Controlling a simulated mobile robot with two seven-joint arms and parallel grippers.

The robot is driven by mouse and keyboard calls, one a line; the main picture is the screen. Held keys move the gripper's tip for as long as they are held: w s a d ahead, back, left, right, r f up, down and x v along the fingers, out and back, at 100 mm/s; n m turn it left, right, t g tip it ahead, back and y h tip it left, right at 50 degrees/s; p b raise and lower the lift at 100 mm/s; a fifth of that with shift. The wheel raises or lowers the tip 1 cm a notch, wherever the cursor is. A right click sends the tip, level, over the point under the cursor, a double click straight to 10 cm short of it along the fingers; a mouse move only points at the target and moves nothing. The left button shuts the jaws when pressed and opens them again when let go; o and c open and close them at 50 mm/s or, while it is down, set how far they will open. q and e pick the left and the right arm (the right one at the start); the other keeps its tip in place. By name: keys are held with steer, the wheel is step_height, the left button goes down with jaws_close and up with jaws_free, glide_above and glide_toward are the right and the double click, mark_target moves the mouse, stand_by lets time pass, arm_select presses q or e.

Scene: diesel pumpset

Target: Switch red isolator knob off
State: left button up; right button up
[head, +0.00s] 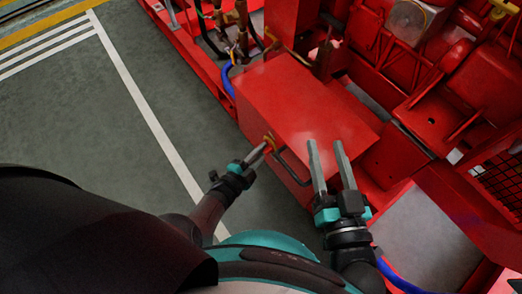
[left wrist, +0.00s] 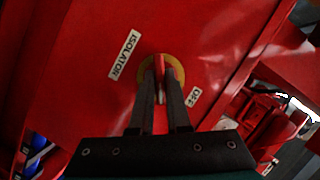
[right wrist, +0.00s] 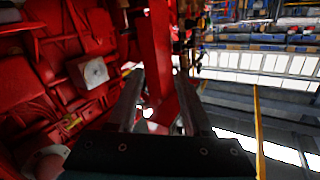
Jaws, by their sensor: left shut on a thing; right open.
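The red isolator knob (left wrist: 159,66) sits on a round yellow plate (left wrist: 176,63) on the red box (head: 290,95). In the left wrist view an "ISOLATOR" label (left wrist: 124,54) is to its upper left and a smaller label (left wrist: 192,97), which seems to read "OFF", to its lower right. My left gripper (head: 264,148) is shut on the knob, one finger on each side, hiding part of it. In the head view the knob is small and partly covered. My right gripper (head: 326,145) is open and empty, and appears over the front right part of the box.
A dark bar handle (head: 291,168) is on the box face beside the knob. Red pumpset machinery (head: 430,110) fills the right side. A blue hose (head: 228,80) runs by the box's left. The grey floor (head: 95,125) with white lines is clear at left.

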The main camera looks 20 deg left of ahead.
arm_select(q)
jaws_close()
arm_select(e)
steer(key=shift+f, duration=0.1)
arm_select(q)
steer(key=n+g+h+p, duration=0.1)
steer(key=n+g, duration=0.1)
steer(key=n, duration=0.1)
steer(key=n+g+h+p, duration=0.1)
steer(key=n, duration=0.3)
steer(key=shift+a+g+h+p, duration=0.15)
steer(key=shift+g+h+p, duration=0.15)
steer(key=shift+g+h, duration=0.1)
arm_select(e)
steer(key=d+f+g+h, duration=0.1)
steer(key=g, duration=0.1)
steer(key=w+d+f+g+h, duration=0.1)
steer(key=d+g, duration=0.1)
steer(key=shift+f+n+g, duration=0.25)
steer(key=shift+n+g, duration=0.05)
steer(key=shift+n, duration=0.1)
arm_select(q)
steer(key=shift+r, duration=0.1)
steer(key=o, duration=0.7)
jaws_free()
steer(key=shift+w, duration=0.1)
